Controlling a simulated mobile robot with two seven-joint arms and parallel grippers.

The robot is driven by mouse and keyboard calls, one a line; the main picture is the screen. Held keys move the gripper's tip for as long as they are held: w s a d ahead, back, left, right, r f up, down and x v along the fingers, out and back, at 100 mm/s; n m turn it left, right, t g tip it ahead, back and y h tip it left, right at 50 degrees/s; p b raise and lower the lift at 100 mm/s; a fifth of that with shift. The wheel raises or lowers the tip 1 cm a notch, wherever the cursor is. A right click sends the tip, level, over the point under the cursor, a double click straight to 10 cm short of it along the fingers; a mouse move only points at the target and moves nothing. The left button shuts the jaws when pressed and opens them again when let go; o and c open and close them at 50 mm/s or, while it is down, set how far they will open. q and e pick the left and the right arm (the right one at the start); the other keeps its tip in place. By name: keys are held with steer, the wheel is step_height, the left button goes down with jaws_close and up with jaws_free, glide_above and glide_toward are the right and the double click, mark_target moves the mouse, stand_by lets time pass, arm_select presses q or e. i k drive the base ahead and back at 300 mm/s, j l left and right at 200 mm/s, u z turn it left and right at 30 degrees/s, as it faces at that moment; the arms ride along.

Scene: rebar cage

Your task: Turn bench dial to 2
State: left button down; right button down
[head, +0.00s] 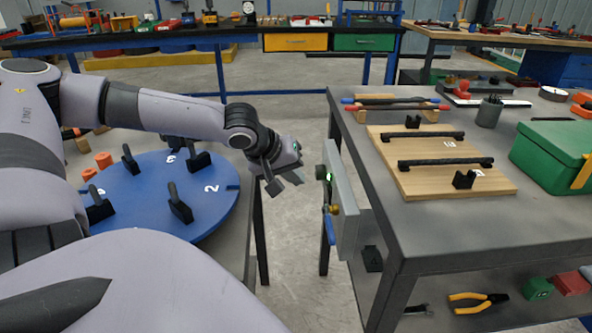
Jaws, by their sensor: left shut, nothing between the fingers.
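A grey panel (342,200) stands upright on the left side of the right-hand bench, seen nearly edge-on. Its face points left and carries a green-lit part (325,173), a small brass-coloured knob (334,209) and a blue handle (329,228). The bench dial and its numbers cannot be made out at this angle. My left gripper (283,182) is shut and empty, in the air left of the panel, with a gap between them. My right gripper is not in view.
A blue round table (150,215) with numbers and black upright holders lies below my left arm. The right-hand bench (440,235) bears a wooden board (440,180) with black bars and a green box (548,155). Clear floor shows between the round table and the bench.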

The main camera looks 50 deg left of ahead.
mark_target(320, 171)
steer(key=k+l, duration=0.35)
steer(key=l, duration=0.15)
steer(key=k+l, duration=0.35)
steer(key=l, duration=0.2)
